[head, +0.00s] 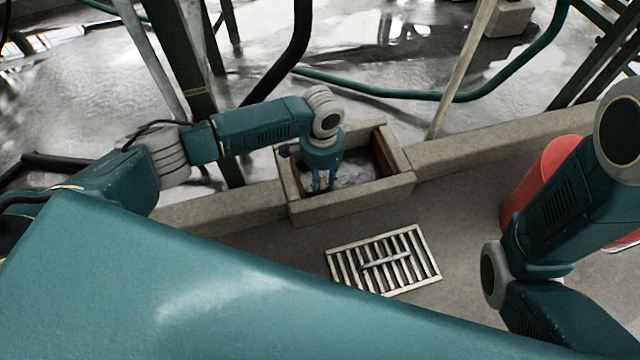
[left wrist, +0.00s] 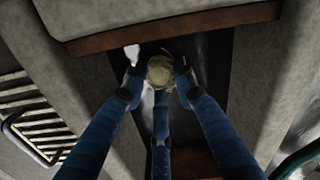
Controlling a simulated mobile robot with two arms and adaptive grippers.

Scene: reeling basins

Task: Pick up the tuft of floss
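The tuft of floss (left wrist: 160,72) is a small tan, rounded clump in the left wrist view, between the fingertips of my left gripper (left wrist: 160,85). The gripper's blue fingers with grey tips come in around it from both sides and from below. Whether the tips press on the tuft or stand just off it cannot be told. In the head view my left gripper (head: 322,181) points down into the stone basin (head: 350,203), and the tuft does not show clearly there. My right arm is at the right edge of the head view, with its gripper out of view.
The basin's thick stone walls surround the left gripper closely. A slatted metal grate (head: 384,260) lies on the floor in front of it. A red-orange tub (head: 540,175) stands at the right. A green hose (head: 400,93) and dark metal posts (head: 185,70) are behind.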

